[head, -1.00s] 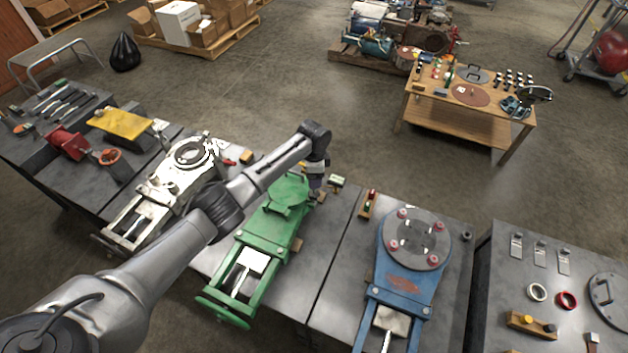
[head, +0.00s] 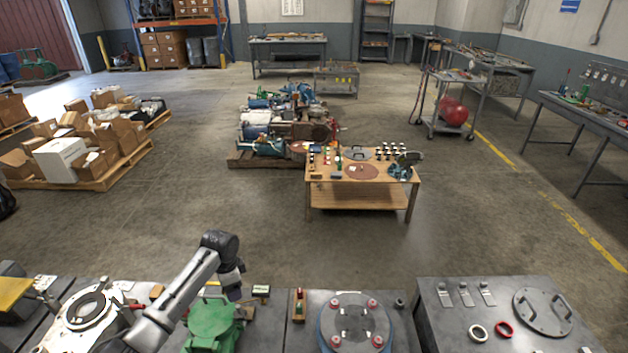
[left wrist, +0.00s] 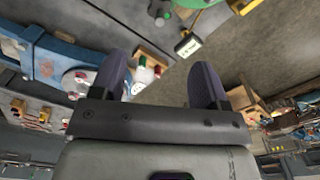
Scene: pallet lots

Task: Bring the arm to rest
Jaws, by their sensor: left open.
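My left arm comes in from the lower left of the head view. My left gripper (head: 233,291) points down beyond the far end of the green fixture (head: 210,325). In the left wrist view its two dark fingers stand apart with nothing between them, so the gripper (left wrist: 160,82) is open and empty. I cannot tell its exact height over the bench. My right gripper is in neither view.
A blue fixture with a round grey plate (head: 355,322) stands right of the green one, and a pale metal fixture (head: 85,318) stands left. A small block with a label (head: 261,291) lies near the gripper. Open floor separates the benches from a wooden table (head: 360,200).

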